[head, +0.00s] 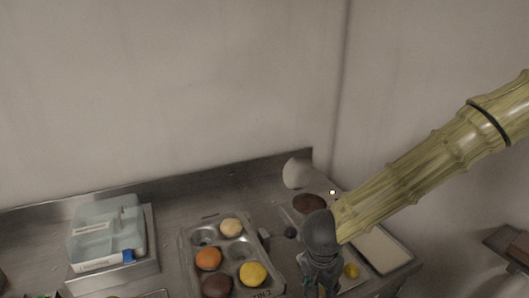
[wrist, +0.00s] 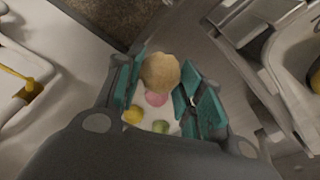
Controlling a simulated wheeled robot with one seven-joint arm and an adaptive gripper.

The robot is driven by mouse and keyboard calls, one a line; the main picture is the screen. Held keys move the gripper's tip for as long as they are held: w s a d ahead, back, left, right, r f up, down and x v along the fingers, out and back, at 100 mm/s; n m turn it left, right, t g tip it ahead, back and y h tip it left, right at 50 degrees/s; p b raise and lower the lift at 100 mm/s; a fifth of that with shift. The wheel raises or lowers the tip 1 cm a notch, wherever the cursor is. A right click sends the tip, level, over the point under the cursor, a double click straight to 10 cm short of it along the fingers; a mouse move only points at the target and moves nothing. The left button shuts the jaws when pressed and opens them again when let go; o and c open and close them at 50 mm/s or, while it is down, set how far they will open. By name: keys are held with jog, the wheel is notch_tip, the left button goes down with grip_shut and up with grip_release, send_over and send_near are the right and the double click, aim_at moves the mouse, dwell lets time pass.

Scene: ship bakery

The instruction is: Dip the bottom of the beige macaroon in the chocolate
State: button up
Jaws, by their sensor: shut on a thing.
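My gripper (wrist: 160,85) is shut on the beige macaroon (wrist: 160,73), which sits between its teal finger pads in the wrist view. In the head view my gripper (head: 318,280) is at the lower right, seen from behind, and hides the held macaroon. The dark brown chocolate (head: 309,203) lies just behind my gripper in the head view. A dark brown patch shows at the top of the wrist view; I cannot tell if it is the chocolate. The macaroon's underside is hidden.
A metal muffin tin (head: 188,262) at left of my gripper holds a pale, an orange (head: 208,259), a yellow (head: 253,274) and a brown macaroon. A pale-blue box (head: 107,232) stands further left. Pink (wrist: 155,99), yellow (wrist: 133,115) and green (wrist: 160,128) pieces lie below my gripper. Walls close the back.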

jog(key=w+r+n, duration=0.2)
jog(key=w, duration=0.3)
jog(key=w+r+n, duration=0.2)
jog(key=w, duration=0.4)
jog(key=w+d+r+n, duration=0.1)
jog(key=w+r, duration=0.1)
jog(key=w, duration=0.4)
jog(key=shift+w+r+n+t+y, duration=0.15)
jog(key=shift+r+n+t+y, duration=0.15)
jog(key=shift+n+y, duration=0.1)
jog(key=shift+d, duration=0.1)
